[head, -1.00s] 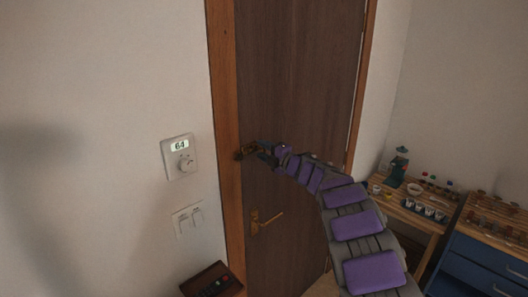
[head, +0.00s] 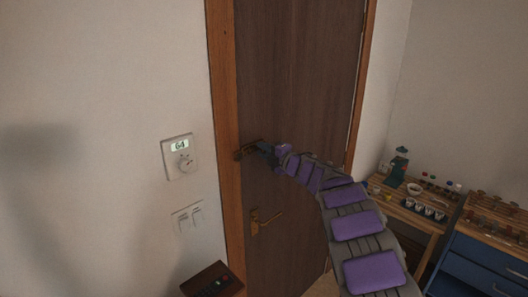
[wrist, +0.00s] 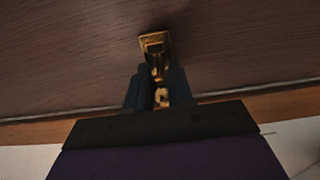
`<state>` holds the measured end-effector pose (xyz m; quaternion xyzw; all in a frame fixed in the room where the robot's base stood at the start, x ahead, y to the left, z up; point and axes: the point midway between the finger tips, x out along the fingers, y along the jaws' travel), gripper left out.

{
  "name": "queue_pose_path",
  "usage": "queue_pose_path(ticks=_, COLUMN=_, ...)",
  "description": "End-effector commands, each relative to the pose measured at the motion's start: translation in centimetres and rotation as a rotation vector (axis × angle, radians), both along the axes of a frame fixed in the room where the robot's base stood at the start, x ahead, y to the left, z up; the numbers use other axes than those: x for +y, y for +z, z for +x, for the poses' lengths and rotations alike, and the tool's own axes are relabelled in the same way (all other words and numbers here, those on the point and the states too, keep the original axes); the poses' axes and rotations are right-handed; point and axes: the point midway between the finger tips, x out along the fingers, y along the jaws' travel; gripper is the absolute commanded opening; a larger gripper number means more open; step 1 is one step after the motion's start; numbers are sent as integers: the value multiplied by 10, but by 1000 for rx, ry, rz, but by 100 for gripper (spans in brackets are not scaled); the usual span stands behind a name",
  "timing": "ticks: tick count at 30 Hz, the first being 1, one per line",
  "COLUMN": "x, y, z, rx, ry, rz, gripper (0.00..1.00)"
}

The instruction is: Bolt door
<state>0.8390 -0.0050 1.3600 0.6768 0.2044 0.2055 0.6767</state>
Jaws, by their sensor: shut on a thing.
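A dark brown wooden door (head: 300,80) stands closed in its orange-brown frame (head: 222,100). A brass bolt (head: 252,147) sits at the door's left edge, above the door handle (head: 262,221). It also shows in the wrist view as a brass fitting (wrist: 155,45) on the wood. My gripper (head: 262,150) is at the bolt, its dark fingers (wrist: 161,82) shut on the bolt's small part. The fingers hide much of the bolt, so I cannot tell how far it reaches into the frame.
A thermostat (head: 179,157) reading 64 and light switches (head: 188,217) are on the wall left of the door. A small dark shelf (head: 213,281) with a remote is below. A wooden table (head: 425,223) and a blue drawer unit (head: 480,262) stand at the right.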

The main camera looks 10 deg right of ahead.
Motion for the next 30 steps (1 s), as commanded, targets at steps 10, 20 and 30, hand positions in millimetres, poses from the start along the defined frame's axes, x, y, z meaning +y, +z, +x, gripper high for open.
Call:
queue_pose_path(ticks=10, x=22, y=-6, z=-13, rx=6, ry=3, rz=-3, gripper=0)
queue_pose_path(ticks=20, x=31, y=-5, z=-19, rx=7, ry=5, rz=-4, gripper=0)
queue_pose_path(ticks=30, x=31, y=-3, z=-19, rx=5, ry=4, rz=-3, gripper=43)
